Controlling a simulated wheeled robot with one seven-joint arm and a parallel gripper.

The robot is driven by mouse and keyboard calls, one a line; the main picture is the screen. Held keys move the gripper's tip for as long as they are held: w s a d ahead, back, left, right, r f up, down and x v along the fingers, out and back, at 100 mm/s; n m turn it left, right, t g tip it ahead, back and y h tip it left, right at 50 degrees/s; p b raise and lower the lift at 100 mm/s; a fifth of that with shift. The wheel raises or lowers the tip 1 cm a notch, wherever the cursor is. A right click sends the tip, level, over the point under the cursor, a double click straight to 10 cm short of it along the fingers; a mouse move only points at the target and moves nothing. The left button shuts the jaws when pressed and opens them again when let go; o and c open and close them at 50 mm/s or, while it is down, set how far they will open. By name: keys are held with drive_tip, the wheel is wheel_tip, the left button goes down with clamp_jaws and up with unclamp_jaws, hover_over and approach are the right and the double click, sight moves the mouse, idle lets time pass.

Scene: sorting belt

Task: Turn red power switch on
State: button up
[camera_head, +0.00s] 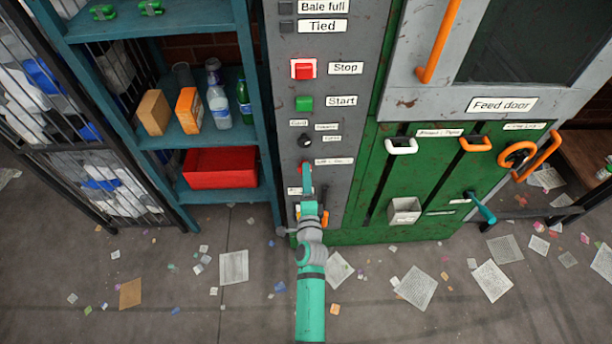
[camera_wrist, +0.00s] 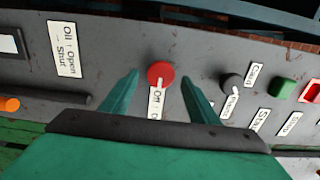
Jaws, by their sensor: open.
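The red power switch is a round red knob on the grey control panel (camera_head: 343,110). In the wrist view the red switch (camera_wrist: 161,74) sits above a white label that begins with "Off"; the rest of the label is partly hidden. My gripper (camera_wrist: 160,82) is open, with one teal finger on each side of the red knob. I cannot tell whether the fingers touch it; a gap shows on both sides. In the head view my gripper (camera_head: 306,172) reaches up to the panel and covers most of the switch.
Above the switch are a black selector knob (camera_head: 305,141), a green Start button (camera_head: 304,103) and a red Stop button (camera_head: 303,69). A shelf with a red bin (camera_head: 220,168) stands at the left. Green machine doors with handles (camera_head: 401,146) are at the right. Scraps litter the floor.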

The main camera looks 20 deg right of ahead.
drive_tip(key=v, duration=0.9)
drive_tip(key=shift+s, duration=0.35)
drive_tip(key=shift+w, duration=0.15)
drive_tip(key=s+a+f+n+g+y, duration=0.1)
drive_tip(key=s+a+n, duration=0.35)
drive_tip(key=s, duration=0.35)
drive_tip(key=s+a+f+n+y, duration=0.1)
drive_tip(key=s+a+n, duration=0.35)
drive_tip(key=s, duration=0.45)
drive_tip(key=s+a+r+n+y, duration=0.1)
drive_tip(key=s+a+r+n, duration=0.1)
drive_tip(key=s+r+n, duration=0.1)
drive_tip(key=s+a+r+n+y, duration=0.1)
drive_tip(key=s+a+r+n, duration=0.2)
drive_tip(key=s+n, duration=0.2)
drive_tip(key=s+a+r+n+g+y, duration=0.1)
drive_tip(key=s+a+r+n, duration=0.1)
drive_tip(key=s, duration=0.6)
drive_tip(key=shift+s+a+r+n, duration=0.4)
drive_tip(key=shift+r+n, duration=0.15)
drive_tip(key=shift+n, duration=0.65)
